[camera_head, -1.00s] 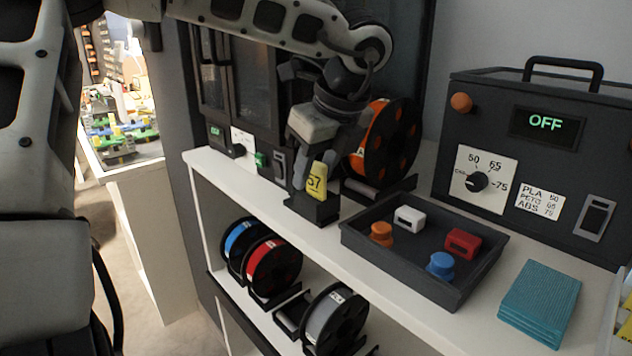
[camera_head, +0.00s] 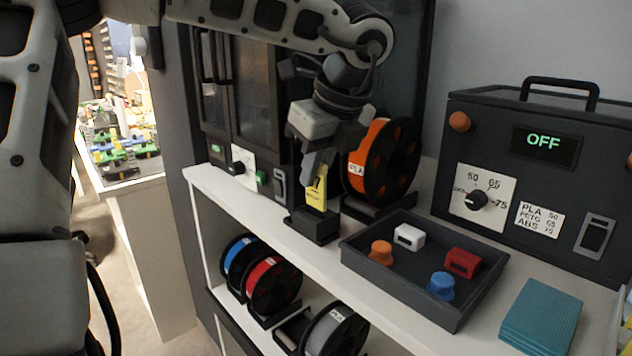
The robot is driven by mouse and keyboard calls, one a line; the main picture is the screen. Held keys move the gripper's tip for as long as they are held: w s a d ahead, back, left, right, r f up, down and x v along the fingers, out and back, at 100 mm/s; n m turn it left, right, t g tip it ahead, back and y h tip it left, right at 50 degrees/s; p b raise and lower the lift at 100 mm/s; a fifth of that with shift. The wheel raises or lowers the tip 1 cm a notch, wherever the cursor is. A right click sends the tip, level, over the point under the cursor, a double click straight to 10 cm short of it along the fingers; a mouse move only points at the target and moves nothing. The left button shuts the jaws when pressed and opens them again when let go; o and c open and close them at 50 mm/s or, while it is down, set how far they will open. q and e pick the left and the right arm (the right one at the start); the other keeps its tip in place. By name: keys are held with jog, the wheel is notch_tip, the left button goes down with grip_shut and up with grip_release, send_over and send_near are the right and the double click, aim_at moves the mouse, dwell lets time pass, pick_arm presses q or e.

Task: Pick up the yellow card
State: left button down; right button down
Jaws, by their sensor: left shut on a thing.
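The yellow card (camera_head: 317,193) stands upright at the dark card holder (camera_head: 316,226) on the white shelf top. My left gripper (camera_head: 315,172) comes down from above and is shut on the card's upper part, covering most of its printed number. The card's lower end is at the holder; whether it is still in the slot I cannot tell. My right gripper is not in view.
A dark tray (camera_head: 352,253) with small orange, white, red and blue parts lies right of the holder. An orange spool (camera_head: 402,160) stands behind. A dark box reading OFF (camera_head: 470,135) and teal cloths (camera_head: 541,318) are at right. More spools (camera_head: 272,284) sit below.

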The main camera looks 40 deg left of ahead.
pick_arm(q)
jog(key=s+d+r, duration=0.1)
jog(key=s+r, duration=0.9)
jog(key=s, duration=0.4)
